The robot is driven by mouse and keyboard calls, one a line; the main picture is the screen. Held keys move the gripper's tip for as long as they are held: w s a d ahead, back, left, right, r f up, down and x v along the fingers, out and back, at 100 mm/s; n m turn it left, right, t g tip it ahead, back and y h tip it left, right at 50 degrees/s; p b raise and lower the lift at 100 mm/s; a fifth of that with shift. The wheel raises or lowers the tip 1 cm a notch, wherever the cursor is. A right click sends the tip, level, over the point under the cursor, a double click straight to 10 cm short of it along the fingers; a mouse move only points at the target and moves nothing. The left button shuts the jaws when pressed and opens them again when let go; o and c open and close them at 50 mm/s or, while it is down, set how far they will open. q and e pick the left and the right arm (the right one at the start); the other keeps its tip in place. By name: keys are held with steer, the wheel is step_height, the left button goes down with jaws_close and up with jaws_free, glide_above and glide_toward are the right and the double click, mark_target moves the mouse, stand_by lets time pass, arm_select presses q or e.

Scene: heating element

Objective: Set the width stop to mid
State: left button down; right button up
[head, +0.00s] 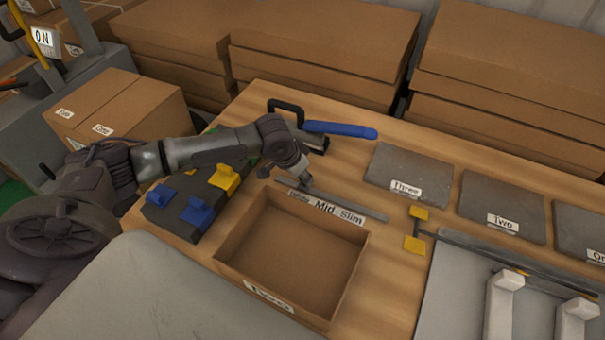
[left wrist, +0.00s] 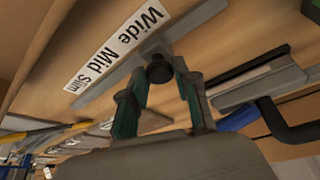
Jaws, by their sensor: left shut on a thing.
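The width stop's metal rail (head: 345,204) runs along the table behind an open cardboard box. Its white label (head: 325,208) reads Mid and Slim, with a Wide end partly hard to read near my gripper. In the left wrist view the label (left wrist: 115,48) reads Wide, Mid, Slim. My left gripper (head: 305,181) reaches down to the rail near the Wide end. In the left wrist view my left gripper's fingers (left wrist: 160,82) are shut on a dark round knob (left wrist: 159,69), beside the word Wide. My right gripper is not in view.
The open box (head: 300,253), labelled Two, stands just in front of the rail. A dark block with blue and yellow clips (head: 200,210) lies left. A blue-handled lever (head: 340,130) is behind. Grey plates (head: 408,168) lie right.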

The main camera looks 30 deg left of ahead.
arm_select(q)
steer(key=d+p, duration=0.1)
steer(key=d, duration=0.1)
steer(key=d+p, duration=0.1)
steer(key=d, duration=0.2)
steer(key=d+p, duration=0.1)
steer(key=d, duration=0.1)
steer(key=shift+w+d, duration=0.25)
steer(key=shift+d, duration=0.05)
steer(key=c, duration=0.8)
jaws_free()
steer(key=shift+c, duration=0.2)
steer(key=shift+a+r, duration=0.1)
steer(key=v, duration=1.1)
steer(key=shift+s+r, duration=0.25)
steer(key=shift+r, duration=0.1)
